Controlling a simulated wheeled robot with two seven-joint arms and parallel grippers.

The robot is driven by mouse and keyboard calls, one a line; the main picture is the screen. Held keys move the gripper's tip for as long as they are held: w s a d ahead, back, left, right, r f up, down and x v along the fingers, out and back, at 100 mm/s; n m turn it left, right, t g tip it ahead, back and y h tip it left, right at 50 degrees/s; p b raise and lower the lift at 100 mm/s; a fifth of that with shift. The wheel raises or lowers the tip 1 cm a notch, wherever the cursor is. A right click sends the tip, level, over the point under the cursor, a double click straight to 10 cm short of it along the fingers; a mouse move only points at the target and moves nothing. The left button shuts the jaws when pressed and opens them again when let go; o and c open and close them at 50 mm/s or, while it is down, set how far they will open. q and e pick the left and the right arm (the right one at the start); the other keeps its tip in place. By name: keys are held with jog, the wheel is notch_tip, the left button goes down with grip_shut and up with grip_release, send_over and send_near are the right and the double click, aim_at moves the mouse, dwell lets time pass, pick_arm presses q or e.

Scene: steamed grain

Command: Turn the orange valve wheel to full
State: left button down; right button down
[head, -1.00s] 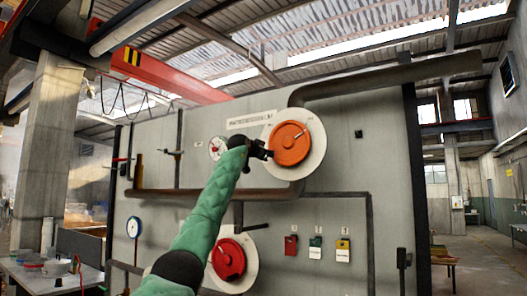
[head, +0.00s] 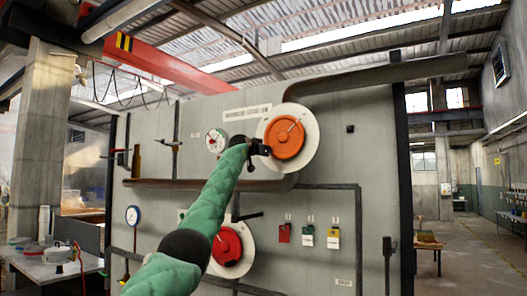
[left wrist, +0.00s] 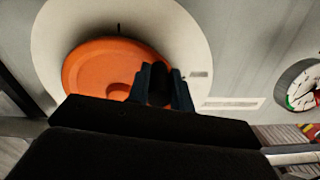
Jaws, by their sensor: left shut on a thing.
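The orange valve wheel (head: 284,138) is mounted on a round white plate (head: 308,150) high on the grey panel. A thin pale pointer mark shows on its upper right face in the head view. My left gripper (head: 264,149) is at the wheel's left edge. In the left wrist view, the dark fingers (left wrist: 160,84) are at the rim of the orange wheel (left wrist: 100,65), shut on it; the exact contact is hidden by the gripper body. My right gripper is not in view.
A red wheel (head: 226,248) sits lower on the panel. A dial gauge (head: 215,141) is left of the orange wheel. Pipes (head: 330,187) cross the panel. Red, green and yellow tags (head: 308,236) hang at lower right. A cluttered table (head: 40,262) stands at left.

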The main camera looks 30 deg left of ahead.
pick_arm(q)
jog(key=shift+d+r, duration=0.15)
jog(key=shift+d, duration=0.1)
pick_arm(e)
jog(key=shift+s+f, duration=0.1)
pick_arm(q)
jog(key=c, duration=1.4)
grip_release()
jog(key=shift+o, duration=0.7)
jog(key=shift+d, duration=0.35)
jog(key=shift+a, duration=0.4)
jog(key=shift+s, duration=0.2)
jog(key=s+b, duration=0.5)
jog(key=s, duration=0.2)
jog(key=shift+s+d, duration=0.15)
jog(key=shift+d, duration=0.05)
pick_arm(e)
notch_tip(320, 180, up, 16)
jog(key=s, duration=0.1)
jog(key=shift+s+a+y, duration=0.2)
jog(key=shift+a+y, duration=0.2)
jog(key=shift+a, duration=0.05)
